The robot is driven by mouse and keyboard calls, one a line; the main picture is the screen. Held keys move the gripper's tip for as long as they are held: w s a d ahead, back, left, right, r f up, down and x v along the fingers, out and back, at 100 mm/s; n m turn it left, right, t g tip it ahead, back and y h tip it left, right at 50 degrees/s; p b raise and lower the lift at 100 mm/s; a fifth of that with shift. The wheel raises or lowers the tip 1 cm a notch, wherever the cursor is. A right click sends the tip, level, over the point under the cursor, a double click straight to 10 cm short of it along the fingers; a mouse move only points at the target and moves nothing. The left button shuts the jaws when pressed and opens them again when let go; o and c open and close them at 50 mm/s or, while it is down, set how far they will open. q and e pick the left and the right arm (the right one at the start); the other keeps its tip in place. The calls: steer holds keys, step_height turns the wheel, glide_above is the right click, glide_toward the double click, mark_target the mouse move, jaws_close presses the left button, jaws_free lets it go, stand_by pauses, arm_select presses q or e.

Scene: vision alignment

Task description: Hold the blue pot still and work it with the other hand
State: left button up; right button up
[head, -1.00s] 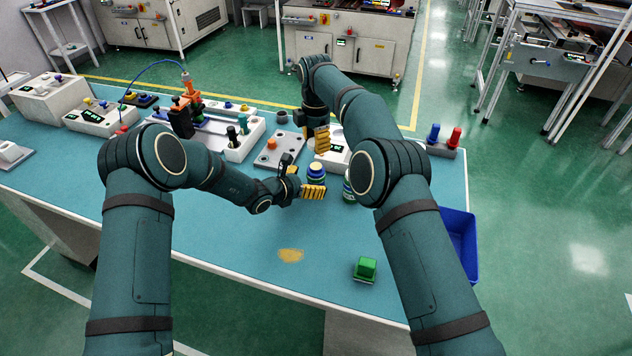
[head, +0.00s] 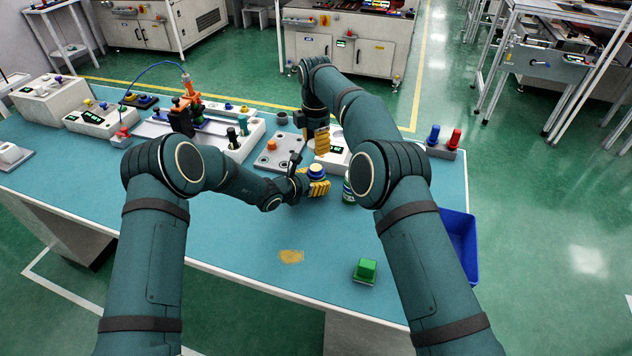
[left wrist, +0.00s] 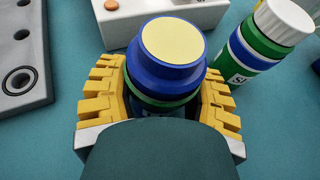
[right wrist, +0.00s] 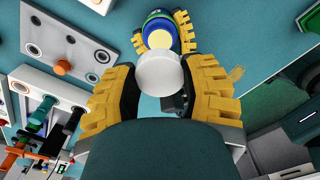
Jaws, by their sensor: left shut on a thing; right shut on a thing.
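The blue pot (left wrist: 170,60) has a blue collar, a pale yellow top and a green band. It also shows in the head view (head: 316,170). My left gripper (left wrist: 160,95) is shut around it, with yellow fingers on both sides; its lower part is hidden. In the head view my left gripper (head: 318,187) is at the pot's front. My right gripper (head: 321,142) is above and behind the pot in the head view. In the right wrist view my right gripper (right wrist: 165,90) is shut on a white round piece (right wrist: 160,71), which partly covers the pot (right wrist: 159,30).
A green, blue and white jar with a white cap (left wrist: 287,20) stands close right of the pot. A grey plate with an orange knob (head: 271,145) is behind left. A green block (head: 366,268) and a blue bin (head: 460,245) are at the right. The front table is mostly clear.

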mark_target(317, 168)
steer(key=shift+f, duration=2.5)
steer(key=shift+f, duration=0.85)
steer(key=shift+f, duration=0.55)
steer(key=shift+s+d+f, duration=0.1)
steer(key=shift+f, duration=0.4)
steer(key=shift+r, duration=0.2)
steer(key=shift+r, duration=0.3)
steer(key=shift+r, duration=0.55)
steer(key=shift+f, duration=0.55)
